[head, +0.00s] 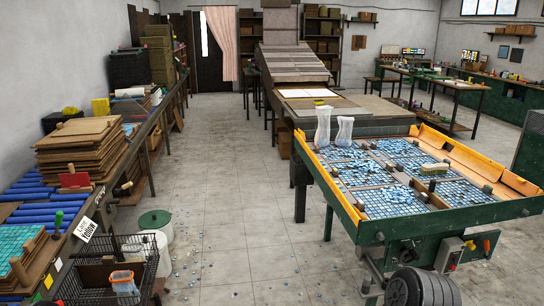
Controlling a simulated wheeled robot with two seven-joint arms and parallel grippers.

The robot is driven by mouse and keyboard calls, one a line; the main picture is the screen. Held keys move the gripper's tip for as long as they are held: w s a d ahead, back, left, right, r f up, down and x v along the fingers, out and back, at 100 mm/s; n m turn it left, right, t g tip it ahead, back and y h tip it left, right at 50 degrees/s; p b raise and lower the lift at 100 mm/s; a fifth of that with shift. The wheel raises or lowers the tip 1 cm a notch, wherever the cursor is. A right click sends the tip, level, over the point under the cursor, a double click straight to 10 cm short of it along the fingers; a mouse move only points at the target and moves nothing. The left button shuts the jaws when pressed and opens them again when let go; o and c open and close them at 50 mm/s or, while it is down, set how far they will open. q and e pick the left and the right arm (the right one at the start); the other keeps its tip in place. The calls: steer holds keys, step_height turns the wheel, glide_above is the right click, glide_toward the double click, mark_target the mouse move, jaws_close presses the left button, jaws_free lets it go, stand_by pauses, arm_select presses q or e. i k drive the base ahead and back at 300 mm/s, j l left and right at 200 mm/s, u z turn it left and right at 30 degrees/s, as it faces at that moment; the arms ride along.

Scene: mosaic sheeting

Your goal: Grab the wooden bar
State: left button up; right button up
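Neither of my grippers is in the head view. I cannot tell for sure which thing is the wooden bar. On the green-framed table (345,207) at the right, a small pale bar-like piece (434,169) lies on the blue mosaic tiles toward the right. It may be a brush or a block. Stacked wooden boards (75,150) lie on the left bench.
A wire basket cart (105,270) and a white bucket (160,250) stand by the left bench. Loose tiles litter the floor. The aisle (225,190) between bench and table is mostly open.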

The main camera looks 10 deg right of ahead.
mark_target(440, 204)
steer(key=i+z, duration=0.3)
steer(key=i, duration=0.15)
steer(key=i+j+z, duration=0.25)
steer(key=i, duration=0.15)
steer(key=i+j+z, duration=0.3)
steer(key=i, duration=0.15)
steer(key=i+j+z, duration=0.2)
steer(key=z, duration=0.25)
steer(key=i+j+z, duration=0.25)
steer(key=z, duration=0.25)
steer(key=i+j+z, duration=0.15)
steer(key=j+z, duration=0.3)
steer(key=i+j+z, duration=0.1)
steer(key=j+z, duration=0.2)
steer(key=z, duration=0.2)
steer(key=j+z, duration=0.65)
steer(key=j, duration=0.25)
steer(key=k+j+z, duration=0.15)
steer(key=j, duration=0.25)
